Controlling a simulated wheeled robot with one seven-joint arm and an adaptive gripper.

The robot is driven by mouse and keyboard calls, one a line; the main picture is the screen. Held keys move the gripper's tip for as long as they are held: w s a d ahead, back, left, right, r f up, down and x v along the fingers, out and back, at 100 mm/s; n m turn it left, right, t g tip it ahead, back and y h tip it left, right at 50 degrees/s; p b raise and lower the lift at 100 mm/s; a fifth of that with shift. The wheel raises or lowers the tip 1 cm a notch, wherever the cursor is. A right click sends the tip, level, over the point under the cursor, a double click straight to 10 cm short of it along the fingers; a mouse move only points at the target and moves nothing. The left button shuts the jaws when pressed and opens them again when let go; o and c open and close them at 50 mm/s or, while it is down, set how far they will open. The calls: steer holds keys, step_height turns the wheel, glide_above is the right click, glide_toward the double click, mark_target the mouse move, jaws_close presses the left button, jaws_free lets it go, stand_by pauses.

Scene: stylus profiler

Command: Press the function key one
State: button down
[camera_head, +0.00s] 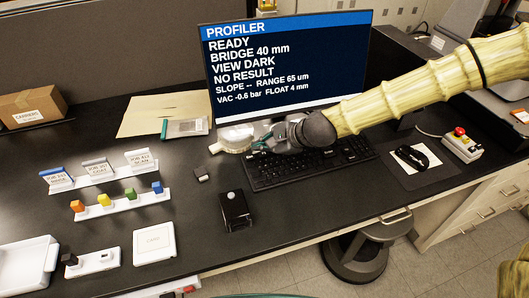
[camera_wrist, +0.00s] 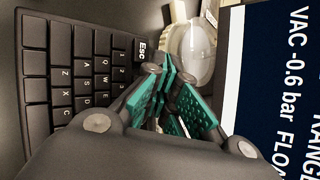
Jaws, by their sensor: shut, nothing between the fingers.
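The black keyboard (camera_head: 275,177) lies on the dark bench below the monitor. In the wrist view the keyboard (camera_wrist: 62,70) fills the left side, with the Esc key (camera_wrist: 142,44) and number and letter keys readable. The function key one is not readable; my gripper covers the row beside Esc. My gripper (camera_wrist: 167,74) is shut and empty, its teal finger pads close together over the Esc end of the function row. In the head view my gripper (camera_head: 262,146) is at the keyboard's upper left. Whether a fingertip touches a key cannot be told.
The monitor (camera_head: 290,65) stands right behind the keyboard and reads READY. A pale rounded object (camera_head: 234,138) sits beside my gripper; it also shows in the wrist view (camera_wrist: 197,48). A small black box (camera_head: 235,209) stands in front. A red-button box (camera_head: 462,143) is at right.

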steer(key=r+p, duration=0.3)
steer(key=r, duration=0.2)
steer(key=shift+s+p, duration=0.2)
steer(key=shift+p, duration=0.1)
